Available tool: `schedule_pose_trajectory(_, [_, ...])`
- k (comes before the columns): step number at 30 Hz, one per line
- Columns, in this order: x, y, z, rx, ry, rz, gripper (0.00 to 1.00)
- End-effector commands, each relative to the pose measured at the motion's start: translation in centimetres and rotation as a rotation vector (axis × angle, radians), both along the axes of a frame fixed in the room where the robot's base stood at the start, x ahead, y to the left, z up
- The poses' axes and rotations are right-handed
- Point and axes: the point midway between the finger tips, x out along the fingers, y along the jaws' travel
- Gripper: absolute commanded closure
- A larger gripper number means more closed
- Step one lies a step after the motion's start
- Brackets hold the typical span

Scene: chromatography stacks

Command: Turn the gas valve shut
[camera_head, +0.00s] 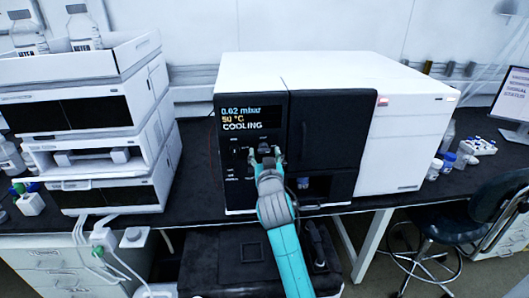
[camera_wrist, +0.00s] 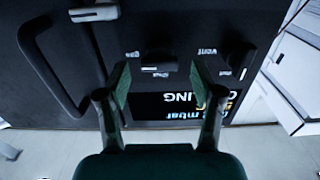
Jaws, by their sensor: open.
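The black instrument front (camera_head: 228,187) carries a lit display (camera_head: 250,117) reading 0.02 mbar, 50 °C and COOLING. Below the display are small dark controls with white labels. In the wrist view, which is upside down, one dark knob (camera_wrist: 158,62) lies between my fingers. A second dark knob (camera_wrist: 240,55) lies to its right, outside them, near a label reading "vent". Contact is not clear.
A black door handle (camera_wrist: 50,70) curves at the left of the wrist view. A stack of white modules (camera_head: 90,120) with bottles stands left on the dark bench. Small jars (camera_head: 440,165), a monitor (camera_head: 513,97) and a stool (camera_head: 455,220) are at right.

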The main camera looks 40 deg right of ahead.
Motion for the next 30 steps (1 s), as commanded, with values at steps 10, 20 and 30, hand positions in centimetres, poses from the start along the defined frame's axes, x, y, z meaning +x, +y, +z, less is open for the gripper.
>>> schedule_pose_trajectory(10, [1.24, -0.88, -0.01, 0.000, 0.000, 0.000, 0.33])
schedule_pose_trajectory(20, [1.22, -0.85, -0.01, 0.000, 0.000, 0.000, 0.78])
schedule_pose_trajectory(30, [1.22, -0.84, -0.01, -0.018, 0.012, 0.000, 0.94])
